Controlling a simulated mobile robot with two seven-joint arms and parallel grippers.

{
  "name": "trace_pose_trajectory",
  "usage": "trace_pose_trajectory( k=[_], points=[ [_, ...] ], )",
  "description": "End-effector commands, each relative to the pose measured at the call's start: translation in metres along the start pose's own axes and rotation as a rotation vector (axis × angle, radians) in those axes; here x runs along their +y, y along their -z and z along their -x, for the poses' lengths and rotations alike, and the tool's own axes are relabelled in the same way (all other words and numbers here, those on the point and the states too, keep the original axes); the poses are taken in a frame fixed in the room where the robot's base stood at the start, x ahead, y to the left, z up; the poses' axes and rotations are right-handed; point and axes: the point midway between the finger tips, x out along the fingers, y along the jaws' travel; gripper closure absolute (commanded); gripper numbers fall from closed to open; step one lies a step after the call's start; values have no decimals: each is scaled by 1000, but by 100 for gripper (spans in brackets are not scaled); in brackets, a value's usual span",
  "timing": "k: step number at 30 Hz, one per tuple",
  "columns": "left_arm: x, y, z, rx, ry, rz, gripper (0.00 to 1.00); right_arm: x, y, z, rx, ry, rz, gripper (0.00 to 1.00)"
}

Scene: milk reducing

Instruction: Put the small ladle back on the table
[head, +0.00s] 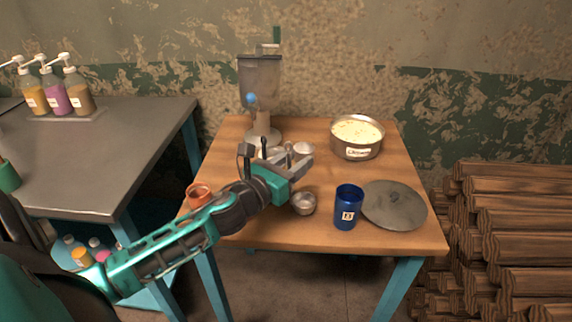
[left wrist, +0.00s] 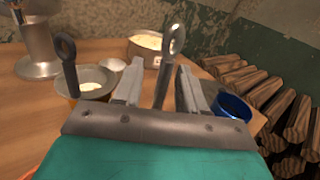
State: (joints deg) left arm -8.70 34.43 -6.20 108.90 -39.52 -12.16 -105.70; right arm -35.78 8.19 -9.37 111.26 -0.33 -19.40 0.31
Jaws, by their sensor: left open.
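My left gripper (head: 300,165) hangs over the middle of the wooden table (head: 405,235), its two grey fingers apart. In the left wrist view a grey ladle handle with a ring end (left wrist: 170,50) stands upright between the open fingers (left wrist: 160,88). Its lower end is hidden by the gripper, so I cannot tell whether it touches a finger. A second, darker ringed handle (left wrist: 67,60) stands to the left at a metal bowl (left wrist: 95,80) with pale contents. A small metal cup (head: 304,203) sits on the table below my gripper; I cannot tell whether it belongs to a ladle. My right gripper is not seen.
A blue cup (head: 348,207) and a round grey lid (head: 394,207) lie to the right. A labelled pot (head: 357,138) and a blender-like machine (head: 261,90) stand behind. A reddish pot (head: 199,193) is at the left edge. The front right table edge is clear.

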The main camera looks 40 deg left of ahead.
Motion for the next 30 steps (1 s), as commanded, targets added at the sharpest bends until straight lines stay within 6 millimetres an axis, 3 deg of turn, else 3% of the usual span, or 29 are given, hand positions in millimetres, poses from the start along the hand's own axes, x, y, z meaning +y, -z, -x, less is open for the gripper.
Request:
trace_pose_trajectory(
  k=[5,21,30],
  points=[
    [0,0,14,3,0,1,59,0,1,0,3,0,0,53],
    [0,0,98,1,-1,2,59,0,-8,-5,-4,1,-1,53],
    [0,-2,119,-1,-1,0,59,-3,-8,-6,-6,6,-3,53]
  ],
)
